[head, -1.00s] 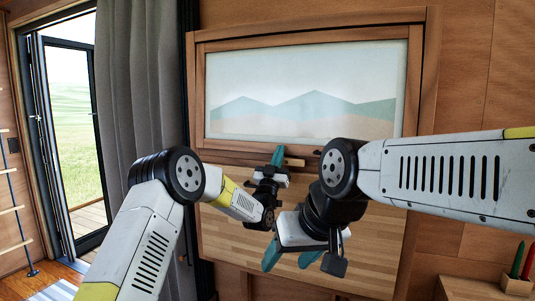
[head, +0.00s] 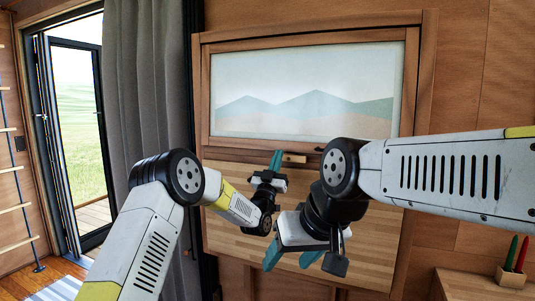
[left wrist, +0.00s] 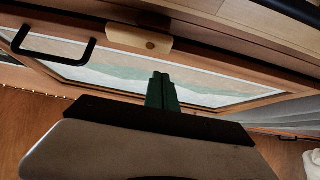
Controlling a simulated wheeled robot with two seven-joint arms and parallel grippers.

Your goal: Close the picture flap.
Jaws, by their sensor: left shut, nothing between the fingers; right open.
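The picture flap (head: 305,92) is a wooden-framed panel with a pale mountain picture, on the wall ahead; how far it stands from flush is hard to tell. A small light-wood block (head: 294,158) sits at its lower edge. My left gripper (head: 275,160) is shut and empty just below that edge, beside the block. In the left wrist view its green fingers (left wrist: 162,92) overlap the picture (left wrist: 210,92), with the block (left wrist: 138,40) and a black handle (left wrist: 52,45) nearby; contact cannot be told. My right gripper (head: 290,260) is open and empty, lower, before a light striped wood panel (head: 235,225).
A grey curtain (head: 155,80) hangs left of the flap, beside an open glass door (head: 75,130). A wooden ledge with a holder of red and green pencils (head: 512,270) stands at lower right. My right forearm crosses in front of the flap's lower right side.

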